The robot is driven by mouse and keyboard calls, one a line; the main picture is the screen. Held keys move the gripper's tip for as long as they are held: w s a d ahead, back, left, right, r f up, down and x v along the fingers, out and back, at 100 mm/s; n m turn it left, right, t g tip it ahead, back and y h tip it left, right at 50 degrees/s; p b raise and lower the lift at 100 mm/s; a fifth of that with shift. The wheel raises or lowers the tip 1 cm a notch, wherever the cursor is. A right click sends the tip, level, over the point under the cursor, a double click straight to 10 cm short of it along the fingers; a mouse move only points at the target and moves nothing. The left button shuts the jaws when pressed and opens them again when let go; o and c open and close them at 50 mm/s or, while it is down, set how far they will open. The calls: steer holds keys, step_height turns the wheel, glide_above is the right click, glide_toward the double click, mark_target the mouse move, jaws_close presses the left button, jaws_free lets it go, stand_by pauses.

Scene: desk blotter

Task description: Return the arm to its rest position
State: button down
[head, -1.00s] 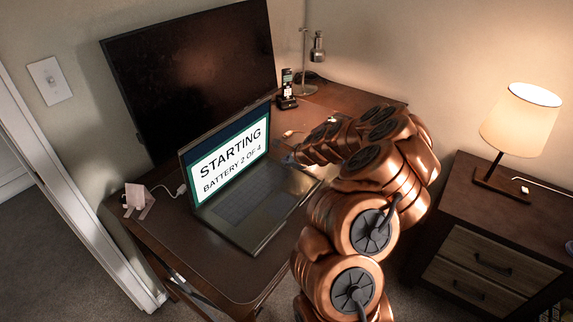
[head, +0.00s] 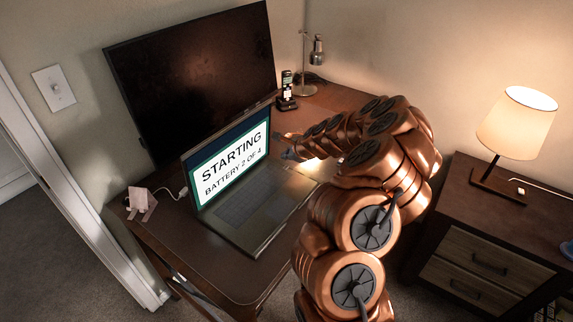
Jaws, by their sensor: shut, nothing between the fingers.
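My copper-coloured arm reaches up from the bottom of the head view and bends left over the desk (head: 190,245). My gripper (head: 287,146) is at the far end of the arm, small in the picture, just right of the laptop screen's edge. It is shut and holds nothing. The open laptop (head: 232,188) stands on the desk, its screen reading "STARTING BATTERY 2 OF 4". My arm covers part of the desk to the right of the laptop.
A large dark monitor (head: 195,75) stands behind the laptop. A cordless phone (head: 287,88) and a desk lamp (head: 317,52) are at the back. A small pale object (head: 141,203) sits at the left desk edge. A nightstand (head: 490,235) with a lit lamp (head: 517,122) is on the right.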

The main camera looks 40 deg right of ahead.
steer(key=shift+r+p, duration=0.75)
steer(key=shift+r, duration=0.55)
